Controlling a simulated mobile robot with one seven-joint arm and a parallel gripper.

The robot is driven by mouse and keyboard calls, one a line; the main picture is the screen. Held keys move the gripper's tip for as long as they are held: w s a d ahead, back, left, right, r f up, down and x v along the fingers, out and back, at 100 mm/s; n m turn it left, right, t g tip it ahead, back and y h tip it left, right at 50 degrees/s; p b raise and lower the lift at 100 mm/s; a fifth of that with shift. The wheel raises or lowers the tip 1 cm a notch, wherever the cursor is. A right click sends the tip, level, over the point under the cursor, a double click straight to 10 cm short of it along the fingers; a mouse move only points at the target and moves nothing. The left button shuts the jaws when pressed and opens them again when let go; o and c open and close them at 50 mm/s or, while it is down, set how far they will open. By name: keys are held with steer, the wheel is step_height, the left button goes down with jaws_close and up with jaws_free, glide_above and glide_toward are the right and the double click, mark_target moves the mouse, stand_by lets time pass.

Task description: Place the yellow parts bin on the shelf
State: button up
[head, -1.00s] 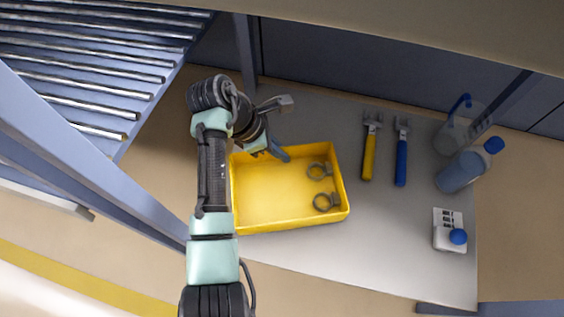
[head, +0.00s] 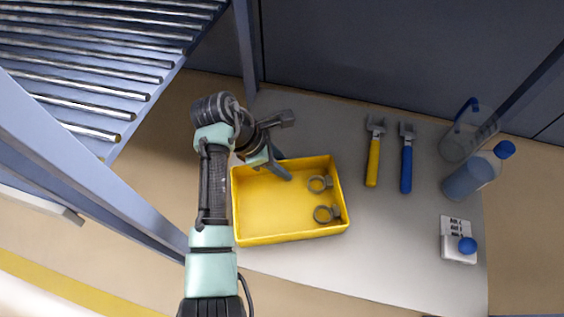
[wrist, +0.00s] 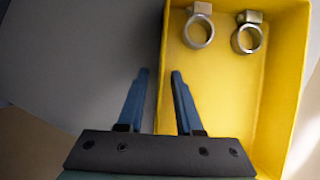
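The yellow parts bin (head: 270,238) sits on the grey mat, with two ring clamps (head: 327,214) inside along its right side. My gripper (head: 277,165) is at the bin's far wall; the bin also shows in the wrist view (wrist: 225,95). There its two blue fingers (wrist: 160,72) are apart, one outside the bin and one over its inside, with the wall's edge between them. I see gaps beside the wall, so the gripper looks open. The slatted shelf (head: 90,76) stands at upper left, with no bin on it in view.
A yellow-handled tool (head: 373,160), a blue-handled tool (head: 406,168), a clear jug (head: 465,135), a blue bottle (head: 475,175) and a white box with a blue knob (head: 457,238) are right of the bin. A blue shelf post (head: 90,165) stands left of my arm.

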steer(key=p+v, duration=0.8)
steer(key=v, duration=0.3)
steer(key=shift+r, duration=0.25)
steer(key=shift+s+a+r+p, duration=0.1)
steer(key=shift+a+r+p, duration=0.15)
steer(key=shift+r+p, duration=0.1)
